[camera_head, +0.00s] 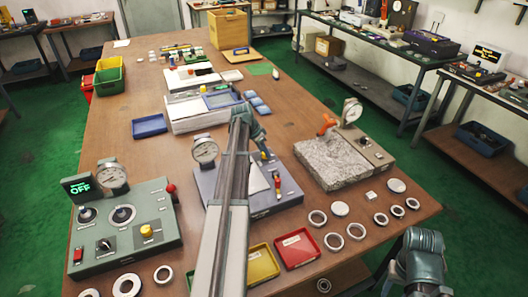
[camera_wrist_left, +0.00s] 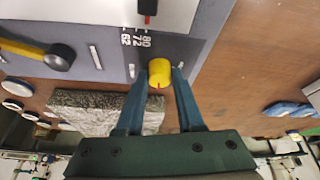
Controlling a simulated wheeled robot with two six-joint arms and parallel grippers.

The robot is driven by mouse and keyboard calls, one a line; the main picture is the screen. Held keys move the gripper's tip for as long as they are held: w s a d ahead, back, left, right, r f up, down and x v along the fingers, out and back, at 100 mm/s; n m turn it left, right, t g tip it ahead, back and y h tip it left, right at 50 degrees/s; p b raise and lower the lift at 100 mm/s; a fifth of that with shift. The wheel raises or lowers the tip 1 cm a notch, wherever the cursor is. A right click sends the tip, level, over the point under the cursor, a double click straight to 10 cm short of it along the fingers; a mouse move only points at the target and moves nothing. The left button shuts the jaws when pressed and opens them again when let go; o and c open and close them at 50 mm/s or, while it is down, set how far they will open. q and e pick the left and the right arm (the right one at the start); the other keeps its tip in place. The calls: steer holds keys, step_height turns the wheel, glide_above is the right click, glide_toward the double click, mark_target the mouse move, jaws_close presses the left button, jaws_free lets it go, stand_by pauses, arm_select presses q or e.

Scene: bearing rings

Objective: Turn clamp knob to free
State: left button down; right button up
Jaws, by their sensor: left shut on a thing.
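The yellow clamp knob (camera_wrist_left: 159,73) sits on the blue-grey fixture (camera_head: 287,201) by a printed scale that reads 62, 72, 80 in the left wrist view. My left gripper (camera_wrist_left: 162,76) is shut on the knob, with one blue finger on each side. In the head view my left arm reaches across the fixture, and the left gripper (camera_head: 262,146) is at its far edge. The arm hides part of the fixture. My right arm shows at the lower right, but its fingers are out of view.
A dial gauge (camera_head: 204,150) and a red-tipped part (camera_head: 277,181) stand on the fixture. A granite block (camera_head: 330,162) is to its right, a green control box (camera_head: 125,228) to its left. Red (camera_head: 296,248) and yellow (camera_head: 262,266) trays and several rings lie in front.

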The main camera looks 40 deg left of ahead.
arm_select(q)
steer(key=n, duration=0.2)
steer(key=n+y, duration=0.1)
steer(key=n, duration=0.1)
steer(key=shift+s+d+y, duration=0.1)
steer(key=shift+d+y, duration=0.05)
steer(key=shift+y, duration=0.15)
steer(key=n+y, duration=0.1)
steer(key=n, duration=0.3)
steer(key=shift+d+n+y, duration=0.1)
steer(key=shift+n+y, duration=0.2)
steer(key=shift+y, duration=0.1)
steer(key=n, duration=0.2)
steer(key=n+g+y, duration=0.1)
steer(key=n, duration=0.1)
steer(key=shift+w+n, duration=0.2)
steer(key=shift+n, duration=0.1)
steer(key=shift+d+n+g+y, duration=0.1)
steer(key=shift+n+g+y, duration=0.3)
steer(key=shift+n, duration=0.7)
steer(key=shift+n+g+y, duration=0.3)
steer(key=shift+n+g, duration=0.1)
steer(key=shift+n, duration=0.7)
steer(key=c, duration=0.5)
jaws_free()
steer(key=shift+c, duration=0.2)
